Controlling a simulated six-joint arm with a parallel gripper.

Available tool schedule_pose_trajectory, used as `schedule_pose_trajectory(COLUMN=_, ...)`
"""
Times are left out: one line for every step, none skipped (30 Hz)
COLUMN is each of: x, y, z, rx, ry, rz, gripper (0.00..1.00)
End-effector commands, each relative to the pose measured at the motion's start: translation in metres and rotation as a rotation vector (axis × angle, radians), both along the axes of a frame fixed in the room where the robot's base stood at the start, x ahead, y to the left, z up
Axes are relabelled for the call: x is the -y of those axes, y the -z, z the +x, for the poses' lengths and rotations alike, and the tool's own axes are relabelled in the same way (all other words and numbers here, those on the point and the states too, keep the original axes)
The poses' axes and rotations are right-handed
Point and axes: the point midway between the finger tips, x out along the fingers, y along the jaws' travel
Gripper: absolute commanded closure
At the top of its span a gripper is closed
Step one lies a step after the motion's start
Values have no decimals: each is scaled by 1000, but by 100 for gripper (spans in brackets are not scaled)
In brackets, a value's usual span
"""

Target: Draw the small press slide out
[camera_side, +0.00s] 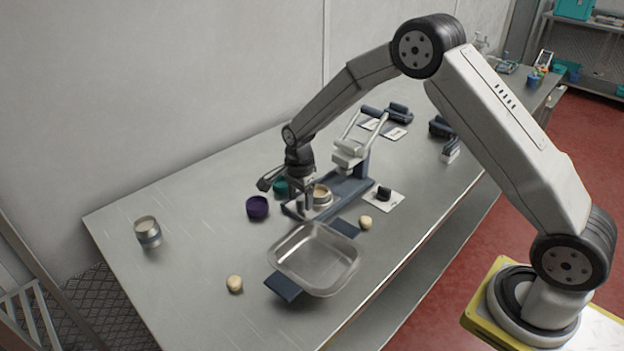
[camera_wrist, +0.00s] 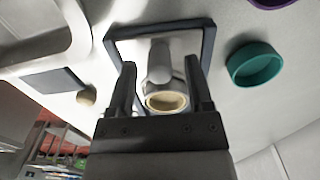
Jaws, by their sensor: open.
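The small press (camera_side: 352,188) stands on the table in the side view, with a dark blue base and pale lever arms. A light round cup with a beige filling (camera_side: 322,194) sits at its near left end. In the wrist view the cup (camera_wrist: 166,100) joins a pale rounded stem inside a dark blue frame (camera_wrist: 207,45), possibly the slide's end. My gripper (camera_side: 305,204) is low over this end, pointing down. Its open fingers (camera_wrist: 160,64) lie on either side of the stem and cup in the wrist view. I cannot tell whether they touch anything.
A purple bowl (camera_side: 257,207) and a teal bowl (camera_side: 281,187) stand close left of the press. A metal can (camera_side: 148,232) stands far left. The table's left part is mostly free.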

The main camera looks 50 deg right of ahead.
Motion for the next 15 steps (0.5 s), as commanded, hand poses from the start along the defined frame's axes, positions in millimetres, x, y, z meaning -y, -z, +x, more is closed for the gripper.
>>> schedule_pose_trajectory(x=0, y=-5, z=0, rx=2, ry=0, rz=0, gripper=34)
schedule_pose_trajectory(x=0, y=-7, z=0, rx=1, ry=0, rz=0, gripper=34)
schedule_pose_trajectory(x=0, y=-10, z=0, rx=1, ry=0, rz=0, gripper=34)
schedule_pose_trajectory(x=0, y=-11, z=0, rx=0, ry=0, rz=0, gripper=34)
schedule_pose_trajectory(x=0, y=-13, z=0, rx=0, ry=0, rz=0, gripper=34)
schedule_pose_trajectory(x=0, y=-16, z=0, rx=1, ry=0, rz=0, gripper=34)
schedule_pose_trajectory(x=0, y=-19, z=0, rx=1, ry=0, rz=0, gripper=34)
schedule_pose_trajectory(x=0, y=-21, z=0, rx=2, ry=0, rz=0, gripper=34)
schedule_pose_trajectory(x=0, y=-24, z=0, rx=1, ry=0, rz=0, gripper=34)
schedule_pose_trajectory(x=0, y=-26, z=0, rx=0, ry=0, rz=0, gripper=34)
schedule_pose_trajectory(x=0, y=-28, z=0, rx=0, ry=0, rz=0, gripper=34)
schedule_pose_trajectory(x=0, y=-30, z=0, rx=0, ry=0, rz=0, gripper=34)
schedule_pose_trajectory(x=0, y=-33, z=0, rx=1, ry=0, rz=0, gripper=34)
schedule_pose_trajectory(x=0, y=-35, z=0, rx=1, ry=0, rz=0, gripper=34)
schedule_pose_trajectory(x=0, y=-38, z=0, rx=2, ry=0, rz=0, gripper=34)
